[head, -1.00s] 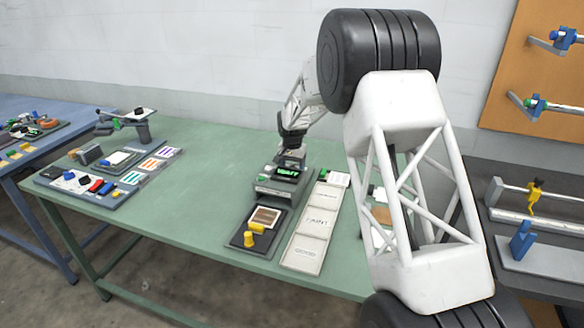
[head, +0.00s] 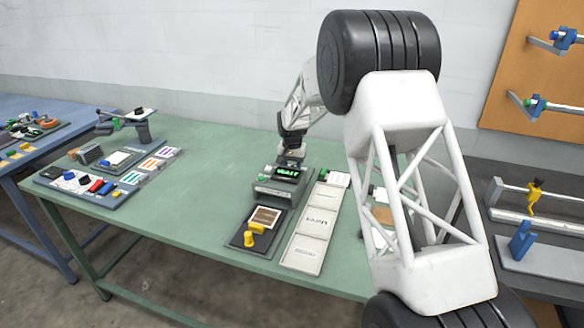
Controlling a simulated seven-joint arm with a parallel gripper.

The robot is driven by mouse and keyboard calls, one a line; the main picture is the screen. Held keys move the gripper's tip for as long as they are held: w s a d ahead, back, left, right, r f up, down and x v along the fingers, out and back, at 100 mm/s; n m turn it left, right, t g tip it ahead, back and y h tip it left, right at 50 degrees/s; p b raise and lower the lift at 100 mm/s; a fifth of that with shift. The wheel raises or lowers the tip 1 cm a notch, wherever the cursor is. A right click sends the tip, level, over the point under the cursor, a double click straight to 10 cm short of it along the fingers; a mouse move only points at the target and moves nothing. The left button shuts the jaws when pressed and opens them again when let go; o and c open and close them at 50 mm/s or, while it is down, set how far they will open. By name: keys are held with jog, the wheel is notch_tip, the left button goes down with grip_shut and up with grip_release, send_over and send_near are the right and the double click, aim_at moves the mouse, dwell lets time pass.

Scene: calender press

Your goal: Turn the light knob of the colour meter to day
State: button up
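The colour meter (head: 283,186) is a grey box with a dark top and a lit green display, standing on the green table. A small green part shows at its left edge, but I cannot tell whether it is the light knob or read any knob marking. My gripper (head: 291,158) is just behind the meter's display, pointing down at its back part. The fingers are small and dark, and their tips and whatever lies between them are hidden or too small to make out. I cannot tell whether they touch the meter.
In front of the meter lies a dark plate with a brown sample (head: 265,217) and a yellow knob-like piece (head: 249,238). A pale three-part tray (head: 314,229) lies to the right. A board with coloured pieces (head: 90,184) is at the left.

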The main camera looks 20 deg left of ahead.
aim_at(292, 166)
jog(key=n, duration=0.3)
jog(key=shift+n, duration=0.4)
jog(key=n, duration=0.4)
dwell(0.3)
jog(key=o, duration=0.9)
jog(key=shift+r, duration=0.1)
jog(key=shift+r, duration=3.85)
